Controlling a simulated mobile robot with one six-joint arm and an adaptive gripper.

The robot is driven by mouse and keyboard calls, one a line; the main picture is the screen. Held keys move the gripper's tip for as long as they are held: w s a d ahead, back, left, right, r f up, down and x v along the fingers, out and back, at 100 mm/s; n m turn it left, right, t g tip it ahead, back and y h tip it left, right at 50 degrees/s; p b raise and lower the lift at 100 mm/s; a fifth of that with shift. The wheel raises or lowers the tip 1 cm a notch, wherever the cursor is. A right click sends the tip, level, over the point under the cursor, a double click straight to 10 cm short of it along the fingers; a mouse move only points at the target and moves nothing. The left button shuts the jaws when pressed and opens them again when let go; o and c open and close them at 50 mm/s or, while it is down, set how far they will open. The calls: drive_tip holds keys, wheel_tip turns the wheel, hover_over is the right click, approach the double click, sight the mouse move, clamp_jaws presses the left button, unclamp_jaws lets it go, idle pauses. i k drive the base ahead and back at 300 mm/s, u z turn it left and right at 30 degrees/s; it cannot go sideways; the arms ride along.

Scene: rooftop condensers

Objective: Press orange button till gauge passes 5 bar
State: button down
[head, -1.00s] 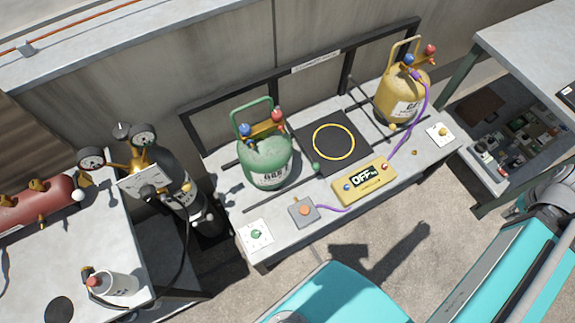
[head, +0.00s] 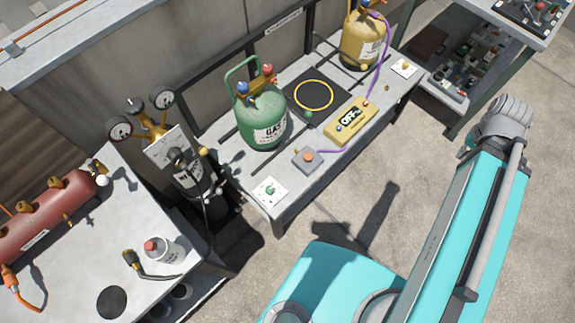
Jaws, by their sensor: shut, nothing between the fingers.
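The orange button (head: 308,156) sits on a small grey box on the long bench, left of a yellow meter (head: 350,122) whose display reads OFF. Two round dial gauges, a left one (head: 120,128) and a right one (head: 162,97), stand on the brass regulator above a black cylinder (head: 196,180). Their needles are too small to read, and I cannot tell which gauge the task means. Nothing touches the button. My turquoise arm crosses the right side of the picture, but my gripper is out of view.
A green gas cylinder (head: 262,122) and a yellow one (head: 362,42) stand on the long bench (head: 232,158). A left table (head: 70,285) holds a red tank (head: 48,215) and a white bottle (head: 162,252). Concrete floor (head: 350,190) is open before the bench.

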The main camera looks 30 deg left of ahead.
sight(308, 156)
drive_tip(key=k, duration=1.75)
drive_tip(key=u, duration=0.8)
drive_tip(key=i, duration=1)
drive_tip(key=z, duration=0.05)
